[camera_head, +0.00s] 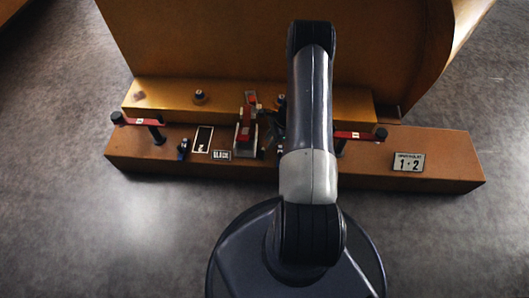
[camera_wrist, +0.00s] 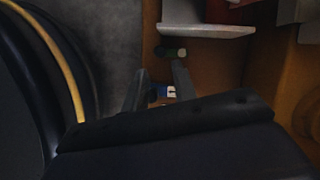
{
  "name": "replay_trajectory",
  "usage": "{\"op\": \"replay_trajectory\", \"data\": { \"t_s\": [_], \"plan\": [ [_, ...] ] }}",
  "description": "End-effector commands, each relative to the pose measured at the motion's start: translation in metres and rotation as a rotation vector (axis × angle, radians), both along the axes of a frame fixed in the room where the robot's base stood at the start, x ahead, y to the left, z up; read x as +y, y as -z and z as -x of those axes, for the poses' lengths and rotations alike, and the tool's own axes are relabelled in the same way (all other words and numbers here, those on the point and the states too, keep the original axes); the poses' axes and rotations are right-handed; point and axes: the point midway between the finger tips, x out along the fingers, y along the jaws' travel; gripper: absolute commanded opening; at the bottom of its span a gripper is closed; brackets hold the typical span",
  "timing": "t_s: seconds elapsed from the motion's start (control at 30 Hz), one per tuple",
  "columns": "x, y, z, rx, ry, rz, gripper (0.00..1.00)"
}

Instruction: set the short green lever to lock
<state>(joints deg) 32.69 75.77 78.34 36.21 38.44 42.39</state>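The short green lever (camera_wrist: 171,52) shows in the wrist view as a small dark cylinder with green on its left part, just beyond my fingertips. Its pivot and its setting cannot be made out. My gripper (camera_wrist: 160,70) has its two dark fingers apart with nothing held between them. A small blue and white label (camera_wrist: 168,91) shows between the fingers, lower down. In the head view my arm covers this spot, and I cannot pick out the green lever there.
A pale plate edge (camera_wrist: 205,30) lies just above the lever. In the head view, red levers with black knobs stand at left (camera_head: 138,121) and right (camera_head: 355,135) of the orange base (camera_head: 445,170). A red-and-grey mechanism (camera_head: 245,130) stands mid-base, left of my arm.

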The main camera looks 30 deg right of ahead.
Motion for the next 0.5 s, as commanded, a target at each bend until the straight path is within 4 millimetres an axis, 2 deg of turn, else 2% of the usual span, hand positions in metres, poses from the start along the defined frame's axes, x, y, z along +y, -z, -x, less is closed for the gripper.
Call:
{"op": "replay_trajectory", "data": {
  "t_s": [0.03,0.2,0.33,0.5],
  "plan": [
    [0.005,0.013,0.0,0.001,-0.001,-0.001,0.26],
    [0.017,0.045,-0.004,0.002,-0.002,-0.002,0.26],
    [0.025,0.064,-0.007,0.0,-0.004,0.0,0.26],
    [0.031,0.077,-0.009,0.0,-0.003,0.0,0.26]
  ]
}}
